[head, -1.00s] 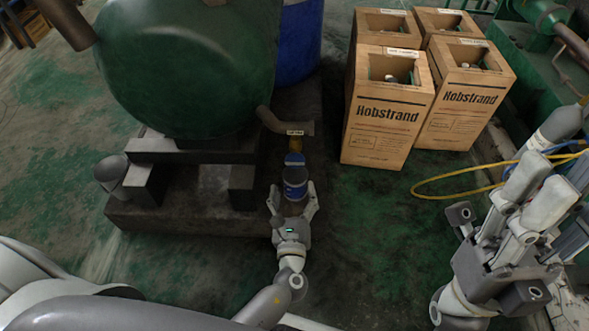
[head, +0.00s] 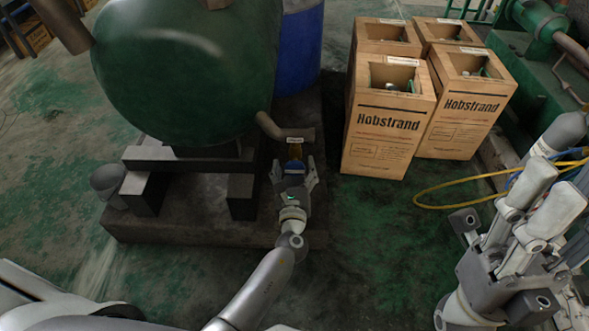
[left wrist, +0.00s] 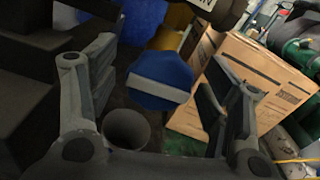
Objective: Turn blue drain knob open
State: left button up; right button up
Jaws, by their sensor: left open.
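The blue drain knob (head: 294,168) is on the drain valve below the green tank's outlet pipe (head: 283,131). In the left wrist view the knob (left wrist: 160,80) is blue with a pale grey bar across its face. My left gripper (head: 295,165) is open, with one finger to each side of the knob in the head view. In the left wrist view the knob lies between the open fingers, with visible space at both sides; contact is not seen. My right gripper (head: 500,268) is at the right, away from the valve; its jaw state is unclear.
The green tank (head: 185,75) rests on dark supports over a dark plinth (head: 180,226). A blue drum (head: 300,50) stands behind. Several Hobstrand cartons (head: 385,135) stand right of the valve. A yellow hose (head: 440,208) curves near my right arm. Green floor (head: 365,225) before the cartons is clear.

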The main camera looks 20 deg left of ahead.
pick_arm(q)
jog(key=c, duration=1)
jog(key=shift+c, duration=0.2)
